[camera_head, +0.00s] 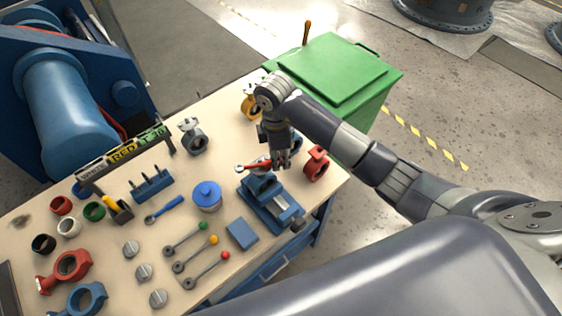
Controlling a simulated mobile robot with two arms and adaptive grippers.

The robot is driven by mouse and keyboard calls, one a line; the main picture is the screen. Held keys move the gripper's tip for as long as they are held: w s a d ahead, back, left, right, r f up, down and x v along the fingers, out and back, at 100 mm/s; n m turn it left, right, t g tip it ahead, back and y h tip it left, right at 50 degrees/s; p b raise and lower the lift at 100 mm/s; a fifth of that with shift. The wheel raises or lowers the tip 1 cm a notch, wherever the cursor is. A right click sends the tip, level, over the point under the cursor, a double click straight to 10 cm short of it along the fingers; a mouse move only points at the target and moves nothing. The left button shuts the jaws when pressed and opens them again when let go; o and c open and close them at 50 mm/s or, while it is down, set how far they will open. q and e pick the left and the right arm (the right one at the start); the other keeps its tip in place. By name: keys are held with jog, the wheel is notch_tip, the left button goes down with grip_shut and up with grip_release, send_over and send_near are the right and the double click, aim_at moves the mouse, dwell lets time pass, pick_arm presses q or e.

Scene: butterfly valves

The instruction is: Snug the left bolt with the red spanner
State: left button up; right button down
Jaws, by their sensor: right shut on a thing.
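My right gripper (277,158) points down over the vise and is shut on the red spanner (251,167). The spanner's head end sticks out to the left of the fingers, just above the blue bench vise (262,202). A small part sits at the top of the vise under the gripper, mostly hidden by the fingers and spanner. I cannot make out the left bolt, or tell whether the spanner touches it. My left gripper is not in view.
A red valve body (316,164) stands right of the vise, close to my gripper. A blue lidded pot (207,195) and a blue block (242,233) stand nearby. Several levers, discs and rings cover the workbench's left part. A green bin (335,75) stands behind the bench.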

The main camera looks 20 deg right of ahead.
jog(key=w+n+b, duration=0.8)
jog(key=w+n, duration=0.1)
jog(key=n, duration=0.1)
jog(key=shift+d, duration=0.2)
dwell(1.4)
jog(key=shift+s+r, duration=0.1)
jog(key=shift+r, duration=0.1)
jog(key=shift+r, duration=0.3)
